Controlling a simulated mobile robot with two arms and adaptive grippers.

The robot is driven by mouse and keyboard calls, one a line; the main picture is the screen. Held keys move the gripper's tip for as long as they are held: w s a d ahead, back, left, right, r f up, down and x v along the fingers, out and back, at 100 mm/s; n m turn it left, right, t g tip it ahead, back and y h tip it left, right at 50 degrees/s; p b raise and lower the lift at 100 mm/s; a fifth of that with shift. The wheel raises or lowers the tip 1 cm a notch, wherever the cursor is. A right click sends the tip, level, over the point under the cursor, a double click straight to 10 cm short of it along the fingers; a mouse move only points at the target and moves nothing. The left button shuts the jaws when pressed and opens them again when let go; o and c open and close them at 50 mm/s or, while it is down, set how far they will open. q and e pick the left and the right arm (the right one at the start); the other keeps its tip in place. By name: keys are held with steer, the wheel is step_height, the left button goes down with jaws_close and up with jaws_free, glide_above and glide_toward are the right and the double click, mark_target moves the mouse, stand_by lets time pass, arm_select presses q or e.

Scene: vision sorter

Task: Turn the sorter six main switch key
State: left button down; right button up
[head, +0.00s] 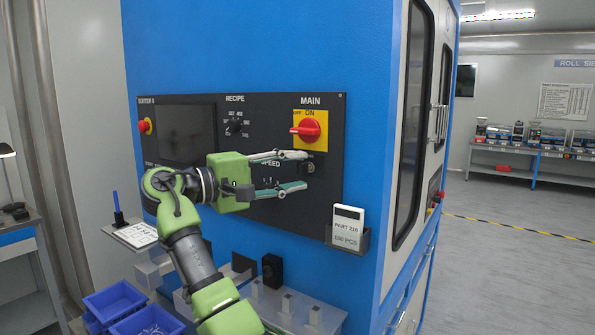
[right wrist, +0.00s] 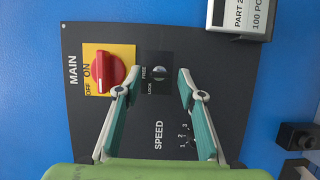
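The sorter panel (head: 262,103) carries a red MAIN switch knob (head: 309,129) on a yellow plate. The knob's handle lies about level in the head view, with a pale mark at its left end. The knob also shows in the right wrist view (right wrist: 110,72). Beside it there is a small round metal key lock (right wrist: 159,72) on a black plate marked FREE and LOCK. My right gripper (head: 305,171) is open and empty. In the right wrist view its fingertips (right wrist: 158,73) are spread on either side of the lock. Contact cannot be told. My left gripper is out of view.
The RECIPE dial (head: 235,126) and a red button (head: 145,126) are farther left on the panel. A SPEED dial (right wrist: 183,140) lies near a finger. A card holder (head: 347,238) juts out at lower right. Blue bins (head: 118,297) stand at lower left.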

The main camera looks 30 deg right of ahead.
steer(key=a, duration=1)
steer(key=shift+a, duration=0.4)
